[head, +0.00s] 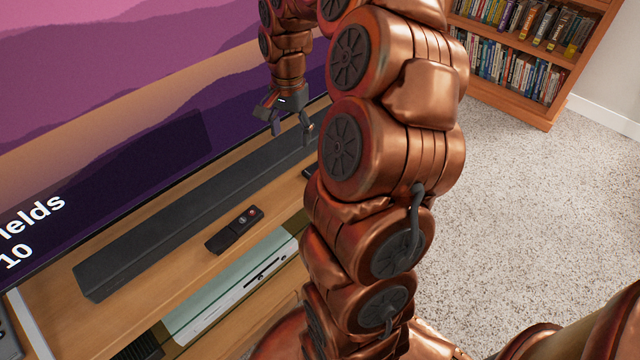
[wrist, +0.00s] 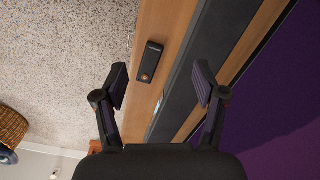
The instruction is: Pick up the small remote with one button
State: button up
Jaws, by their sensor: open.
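My gripper (head: 291,128) is open and empty, pointing down above the right part of the soundbar in the head view. In the wrist view its two fingers (wrist: 161,82) are spread wide. A small black remote (wrist: 150,62) with one round orange-brown button lies on the wooden stand, between and beyond the fingertips in that view, apart from them.
A long black soundbar (head: 190,215) runs along the wooden stand (head: 140,295) before a large TV screen (head: 130,90). A white-green console (head: 235,290) sits on the shelf below. A bookcase (head: 520,60) stands at the back right.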

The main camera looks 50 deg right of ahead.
jog(key=d+f+m+b, duration=0.2)
jog(key=d+f, duration=0.2)
jog(key=d, duration=0.1)
jog(key=d+f+m+b, duration=0.2)
jog(key=d+f, duration=0.2)
jog(key=f, duration=0.1)
jog(key=shift+w+d, duration=0.1)
jog(key=shift+d, duration=0.25)
jog(key=shift+f, duration=1.35)
jog(key=f, duration=0.1)
jog(key=f+b, duration=0.1)
jog(key=f, duration=0.2)
jog(key=shift+s+a+b, duration=0.2)
jog(key=shift+s+b, duration=0.05)
jog(key=shift+b, duration=0.05)
jog(key=shift+f, duration=0.5)
jog(key=c, duration=1.2)
jog(key=shift+r, duration=0.15)
jog(key=shift+c, duration=0.2)
